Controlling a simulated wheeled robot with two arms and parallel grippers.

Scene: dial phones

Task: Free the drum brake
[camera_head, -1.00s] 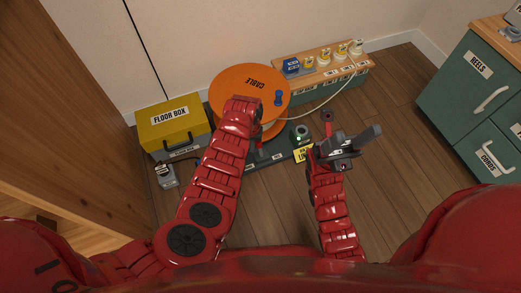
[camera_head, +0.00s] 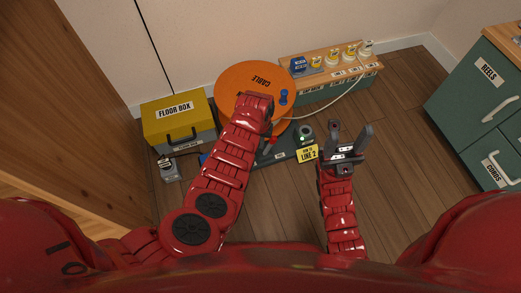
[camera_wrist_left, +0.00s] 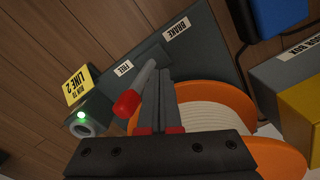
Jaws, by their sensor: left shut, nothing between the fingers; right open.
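The orange cable drum (camera_head: 228,92) stands on a dark base by the wall. In the left wrist view its orange flange (camera_wrist_left: 275,157) and pale wound cable show. The brake lever is a grey bar with a red knob (camera_wrist_left: 127,103); the knob also shows in the head view (camera_head: 273,141). The lever leans toward the FREE label (camera_wrist_left: 123,68), away from the BRAKE label (camera_wrist_left: 176,29). My left gripper (camera_wrist_left: 160,84) is shut and empty right beside the lever; I cannot tell whether they touch. My right gripper (camera_head: 349,132) is open and empty, right of the base.
A socket with a green light (camera_head: 305,131) and a yellow LINE 2 tag (camera_head: 307,153) sit at the base's right end. A yellow floor box (camera_head: 175,118) stands left. A plug shelf (camera_head: 320,73) is behind, with a white cable running to it. Floor on the right is clear.

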